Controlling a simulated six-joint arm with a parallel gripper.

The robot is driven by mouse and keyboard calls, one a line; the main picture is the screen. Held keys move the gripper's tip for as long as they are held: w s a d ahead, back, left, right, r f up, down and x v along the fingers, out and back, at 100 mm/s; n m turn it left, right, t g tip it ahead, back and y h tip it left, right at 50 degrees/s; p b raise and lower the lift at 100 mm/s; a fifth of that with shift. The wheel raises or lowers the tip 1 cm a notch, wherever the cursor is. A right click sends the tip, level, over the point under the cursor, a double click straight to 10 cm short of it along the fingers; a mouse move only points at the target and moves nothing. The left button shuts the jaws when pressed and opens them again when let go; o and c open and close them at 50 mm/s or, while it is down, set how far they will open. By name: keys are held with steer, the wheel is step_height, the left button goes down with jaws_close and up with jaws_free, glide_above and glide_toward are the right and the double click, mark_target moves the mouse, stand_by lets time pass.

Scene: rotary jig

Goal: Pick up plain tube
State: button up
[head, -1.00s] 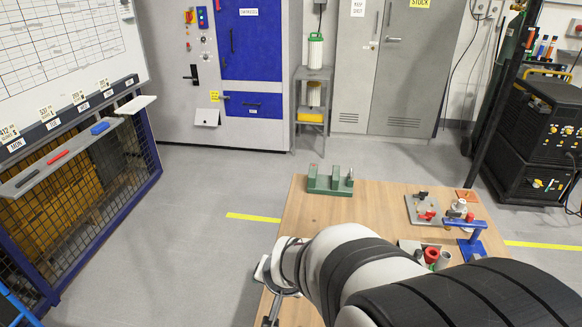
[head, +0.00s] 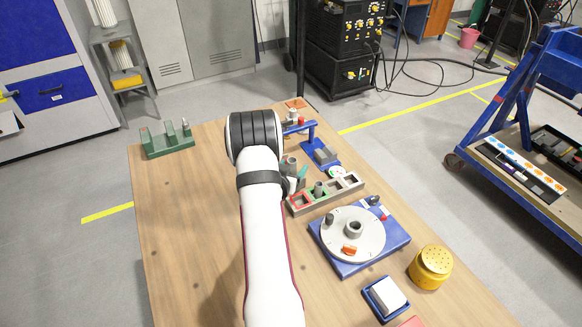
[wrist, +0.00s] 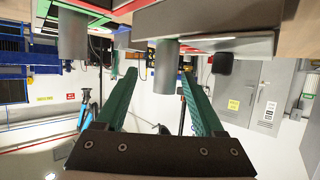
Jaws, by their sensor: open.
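In the wrist view my gripper (wrist: 158,73) is open, with its two green fingers apart. A plain grey tube (wrist: 166,66) shows between and beyond the fingertips, with no visible contact. A second grey tube (wrist: 73,36) is off to the left there, by red and green edges. In the head view a grey tube (head: 320,189) stands in a compartment tray (head: 337,196) with red, green and pale sections. My arm hides most of the gripper there; only a bit of green finger (head: 302,171) shows.
A blue rotary jig (head: 392,243) with a pale disc stands in front of the tray. A blue stand (head: 318,150) is behind the tray. A yellow perforated canister (head: 431,267) and blue box (head: 385,298) are nearer.

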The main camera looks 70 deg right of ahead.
mark_target(295, 163)
steer(key=x, duration=0.5)
steer(key=shift+w+f, duration=0.3)
jaws_close()
